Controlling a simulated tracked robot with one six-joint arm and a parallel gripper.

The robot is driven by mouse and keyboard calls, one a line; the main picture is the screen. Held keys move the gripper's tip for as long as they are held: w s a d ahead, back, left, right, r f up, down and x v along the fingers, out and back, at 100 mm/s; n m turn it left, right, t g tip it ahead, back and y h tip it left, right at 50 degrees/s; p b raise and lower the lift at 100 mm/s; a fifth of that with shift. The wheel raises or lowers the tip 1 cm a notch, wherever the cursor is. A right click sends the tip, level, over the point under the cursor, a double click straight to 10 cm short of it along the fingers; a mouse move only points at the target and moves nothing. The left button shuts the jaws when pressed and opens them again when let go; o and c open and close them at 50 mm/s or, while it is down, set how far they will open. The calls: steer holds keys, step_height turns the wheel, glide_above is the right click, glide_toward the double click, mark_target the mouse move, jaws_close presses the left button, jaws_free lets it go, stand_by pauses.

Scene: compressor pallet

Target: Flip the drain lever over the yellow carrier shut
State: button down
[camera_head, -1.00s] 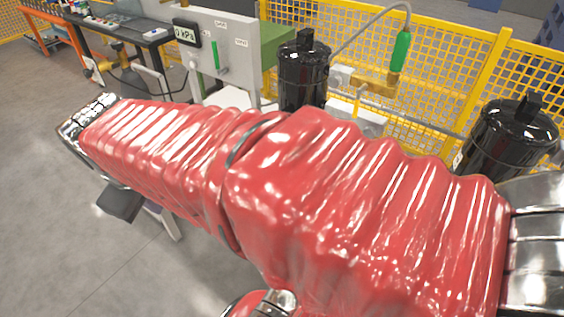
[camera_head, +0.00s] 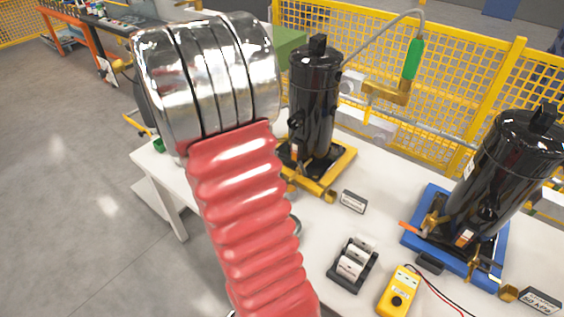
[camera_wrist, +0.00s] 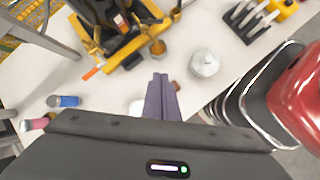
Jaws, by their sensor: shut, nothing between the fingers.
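The yellow carrier (camera_head: 338,168) stands on the white table under a black compressor (camera_head: 314,100). The carrier also shows at the top of the wrist view (camera_wrist: 136,52). There, a small orange lever handle (camera_wrist: 92,73) sticks out past the carrier's edge at its lower left. In the head view my red arm and its metal joint stand just left of this carrier, and I cannot make out that lever. My gripper (camera_wrist: 158,78) is shut and empty. Its fingertips are below and right of the orange handle in the wrist view, apart from it. The gripper is hidden in the head view.
A blue carrier (camera_head: 421,244) with another black compressor (camera_head: 505,165) stands at right, with its own orange handle (camera_head: 409,228). A yellow meter (camera_head: 399,291) and a dark rack (camera_head: 347,281) lie in front. A round metal lidded thing (camera_wrist: 204,63) stands near my fingers.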

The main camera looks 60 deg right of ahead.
mark_target(303, 171)
steer(key=s+d+f+n+g, duration=0.1)
steer(key=s+d+f, duration=0.1)
steer(key=d+f, duration=0.2)
steer(key=d, duration=0.3)
steer(key=shift+s+g, duration=0.25)
steer(key=shift+g, duration=0.15)
steer(key=x, duration=0.8)
steer(key=s+d+r+x, duration=0.1)
steer(key=x, duration=0.3)
steer(key=shift+s, duration=0.1)
steer(key=shift+s+d, duration=0.4)
steer(key=shift+s, duration=0.05)
